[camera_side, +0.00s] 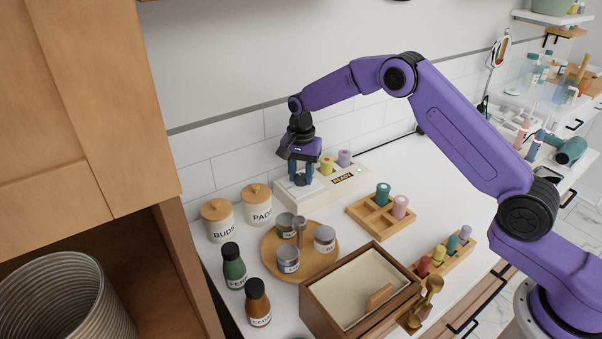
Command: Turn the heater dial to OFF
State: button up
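The heater (325,190) is a long cream box against the tiled back wall, with a display reading READY. A dark round dial (300,180) sits on the lower step at its left end. My gripper (301,178) points down over that step, with its two blue fingers apart, one on each side of the dial. I cannot tell whether the fingers touch the dial. The gripper partly hides the dial, and no pointer or OFF mark can be read.
BUDS (219,222) and PADS (257,205) jars stand left. A round wooden tray (270,249) with tins and a wooden rack (380,224) are in front.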

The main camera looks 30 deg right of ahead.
jog(key=shift+c, duration=0.9)
jog(key=n, duration=0.8)
jog(key=shift+n, duration=0.3)
jog(key=n, duration=0.9)
jog(key=shift+n, duration=0.3)
jog(key=o, duration=1)
